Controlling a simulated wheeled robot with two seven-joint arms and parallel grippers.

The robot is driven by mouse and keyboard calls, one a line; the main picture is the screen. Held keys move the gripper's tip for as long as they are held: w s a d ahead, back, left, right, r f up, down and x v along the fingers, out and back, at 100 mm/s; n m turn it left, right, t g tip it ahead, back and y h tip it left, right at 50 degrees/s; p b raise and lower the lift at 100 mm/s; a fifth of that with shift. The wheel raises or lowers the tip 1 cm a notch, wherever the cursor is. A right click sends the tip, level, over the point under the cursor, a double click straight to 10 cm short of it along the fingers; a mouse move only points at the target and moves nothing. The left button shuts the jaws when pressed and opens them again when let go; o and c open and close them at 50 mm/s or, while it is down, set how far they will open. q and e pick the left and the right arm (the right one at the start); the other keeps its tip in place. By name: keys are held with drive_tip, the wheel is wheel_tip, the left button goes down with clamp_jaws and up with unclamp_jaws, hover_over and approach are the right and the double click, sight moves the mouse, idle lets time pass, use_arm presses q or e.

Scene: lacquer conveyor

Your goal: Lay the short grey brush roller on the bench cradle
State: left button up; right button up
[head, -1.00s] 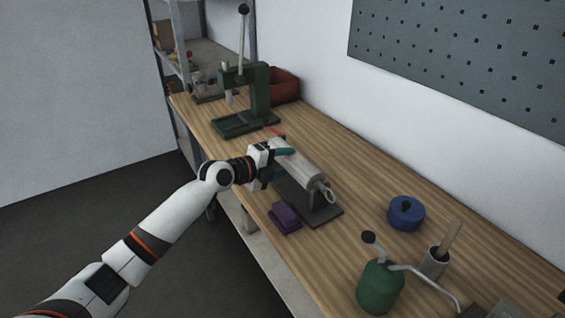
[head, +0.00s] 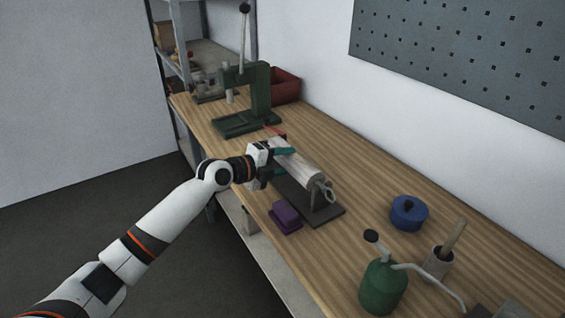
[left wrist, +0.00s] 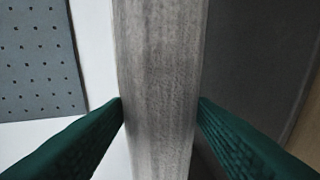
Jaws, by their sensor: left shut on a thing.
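The short grey brush roller (head: 303,169) lies lengthwise over the bench cradle (head: 325,212), a dark base plate with an upright post at its near end. The roller's near end with its ring-shaped tip is at that post; whether it rests there or hangs just above, I cannot tell. My left gripper (head: 281,158) is shut on the roller towards its far end. In the left wrist view the roller (left wrist: 160,70) runs upright between the two green fingers. The cradle's far support is hidden behind the gripper and roller. My right gripper is not in view.
A purple block (head: 285,217) sits beside the cradle's left edge. A green press (head: 250,100) and red bin (head: 285,85) stand behind. Bench between cradle and wall is clear.

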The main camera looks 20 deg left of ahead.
use_arm(q)
drive_tip(key=o, duration=1.2)
drive_tip(key=shift+o, duration=0.2)
drive_tip(key=shift+s+a, duration=0.2)
drive_tip(key=shift+s, duration=0.05)
drive_tip(key=b+v, duration=0.3)
drive_tip(key=v, duration=0.8)
drive_tip(key=shift+s+r, duration=0.2)
drive_tip(key=shift+s, duration=0.05)
drive_tip(key=shift+a+f, duration=0.1)
